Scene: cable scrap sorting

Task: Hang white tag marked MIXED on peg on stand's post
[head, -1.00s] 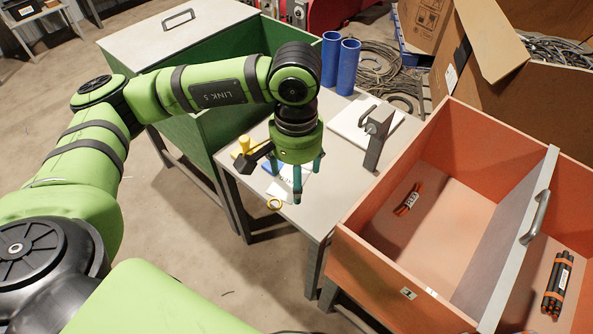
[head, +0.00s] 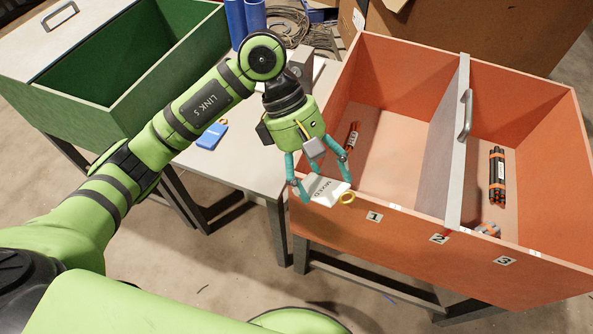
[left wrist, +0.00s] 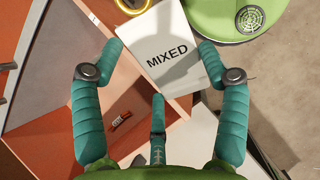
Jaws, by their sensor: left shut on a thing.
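The white tag (head: 325,190) reads MIXED and has a yellow ring (head: 347,197) at one end. My left gripper (head: 322,180), with teal fingers, is shut on the tag and holds it in the air before the orange bin's left front corner. In the left wrist view the tag (left wrist: 166,50) lies between the fingers, lettering toward the camera, its ring (left wrist: 133,5) cut by the top edge. The stand's grey post (head: 324,70) shows partly behind my left wrist. Its peg cannot be made out. My right gripper is out of view.
The orange bin (head: 400,215), with a grey divider and handle, holds bundled cable pieces (head: 497,175) and has numbered front labels. A blue tag (head: 212,137) lies on the grey table (head: 240,175). A green bin (head: 120,90) stands at the left, blue cylinders (head: 246,18) behind.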

